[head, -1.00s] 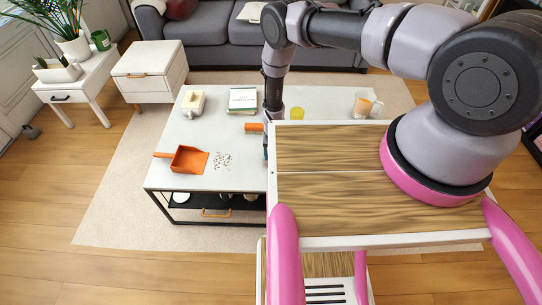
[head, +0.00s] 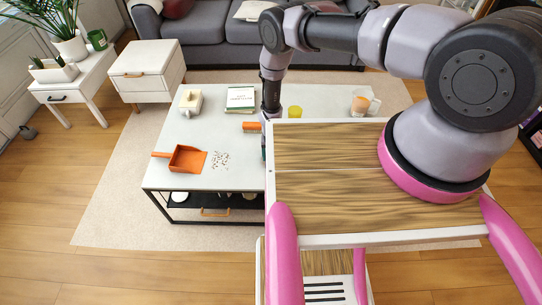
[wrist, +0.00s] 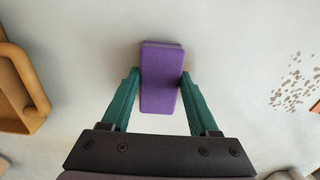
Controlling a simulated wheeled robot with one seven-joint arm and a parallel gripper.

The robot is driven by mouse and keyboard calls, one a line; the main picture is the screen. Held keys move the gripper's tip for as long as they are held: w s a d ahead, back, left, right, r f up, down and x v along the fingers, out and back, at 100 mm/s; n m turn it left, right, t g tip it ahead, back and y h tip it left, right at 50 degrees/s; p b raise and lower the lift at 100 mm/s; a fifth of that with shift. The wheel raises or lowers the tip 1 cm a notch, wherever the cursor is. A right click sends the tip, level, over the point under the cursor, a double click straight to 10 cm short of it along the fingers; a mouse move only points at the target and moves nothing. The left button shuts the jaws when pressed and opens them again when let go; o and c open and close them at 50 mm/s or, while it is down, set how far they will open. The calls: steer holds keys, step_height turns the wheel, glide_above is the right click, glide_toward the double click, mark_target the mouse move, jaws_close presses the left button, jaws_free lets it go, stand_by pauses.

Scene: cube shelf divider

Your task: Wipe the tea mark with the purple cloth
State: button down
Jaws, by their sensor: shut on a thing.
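The purple cloth (wrist: 160,80) is a folded, thick pad in the middle of the wrist view. My gripper (wrist: 160,85) has its two green fingers closed on the cloth's sides. Pale table surface shows around the cloth; I cannot tell whether it touches the table. In the head view my gripper is at the table's near side, mostly hidden behind the wood-topped stand, and the cloth is not seen there.
A tan looped thing (wrist: 20,90) is left in the wrist view.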

steer(key=shift+a, duration=0.1)
steer(key=shift+a+r, duration=0.1)
steer(key=shift+a, duration=0.95)
steer(key=shift+d+f, duration=0.2)
steer(key=shift+d, duration=1)
steer(key=shift+a, duration=1.25)
steer(key=shift+d+r, duration=0.2)
steer(key=shift+d, duration=1)
steer(key=shift+r, duration=0.15)
steer(key=shift+r, duration=0.75)
